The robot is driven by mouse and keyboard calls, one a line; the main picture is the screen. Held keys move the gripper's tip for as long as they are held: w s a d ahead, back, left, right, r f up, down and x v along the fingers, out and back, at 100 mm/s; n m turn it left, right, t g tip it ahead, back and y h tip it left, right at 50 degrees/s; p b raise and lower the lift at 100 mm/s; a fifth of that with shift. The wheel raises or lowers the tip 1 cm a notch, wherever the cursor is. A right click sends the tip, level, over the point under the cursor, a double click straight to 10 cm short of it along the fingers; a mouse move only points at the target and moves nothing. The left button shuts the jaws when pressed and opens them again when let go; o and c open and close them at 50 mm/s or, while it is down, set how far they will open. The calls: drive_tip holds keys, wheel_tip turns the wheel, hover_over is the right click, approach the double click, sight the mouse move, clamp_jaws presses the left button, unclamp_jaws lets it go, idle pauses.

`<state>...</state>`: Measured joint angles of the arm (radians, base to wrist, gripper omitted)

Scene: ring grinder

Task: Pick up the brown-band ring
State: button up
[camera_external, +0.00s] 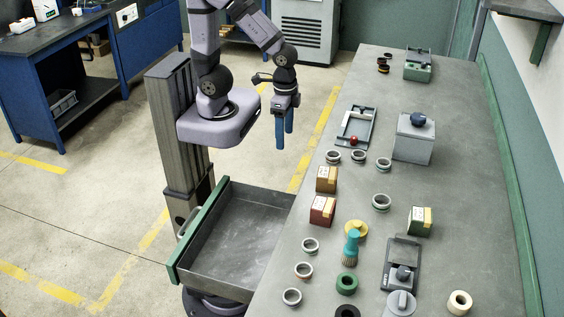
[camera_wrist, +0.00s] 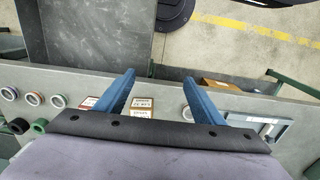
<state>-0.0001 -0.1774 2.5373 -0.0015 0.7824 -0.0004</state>
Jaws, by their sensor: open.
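Several small metal rings stand on the grey table. One in the front-left row seems to have a brownish band, the ring (camera_external: 303,270), but the band colours are too small to be sure. In the wrist view what looks like the same ring (camera_wrist: 33,99) lies at the left. My gripper (camera_external: 284,142) hangs with its blue fingers pointing down, left of the table's edge and well away from that ring. In the wrist view my gripper (camera_wrist: 159,77) shows its two fingers apart with nothing between them.
A metal drawer (camera_external: 235,235) with a green edge juts out at the table's left.

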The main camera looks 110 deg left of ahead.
drive_tip(key=w+a+r+m+t+y+b, duration=0.15)
drive_tip(key=w+a+t, duration=0.25)
drive_tip(key=w+a, duration=0.6)
drive_tip(key=w+a+r+m+t+y, duration=0.1)
drive_tip(key=w+a+r+t+y, duration=0.3)
drive_tip(key=a, duration=1)
drive_tip(key=s+d+f+m+t+h, duration=0.2)
drive_tip(key=s+d+m+t+h, duration=0.15)
drive_tip(key=s+d+h, duration=0.7)
drive_tip(key=h, duration=0.2)
approach(337, 159)
drive_tip(key=shift+w+f+m+p, duration=0.3)
drive_tip(key=shift+w+f+p, duration=0.25)
drive_tip(key=shift+w, duration=0.15)
drive_tip(key=shift+p+x, duration=0.8)
drive_tip(key=shift+x, duration=1.35)
drive_tip(key=shift+a+f, duration=0.1)
drive_tip(key=shift+f, duration=0.05)
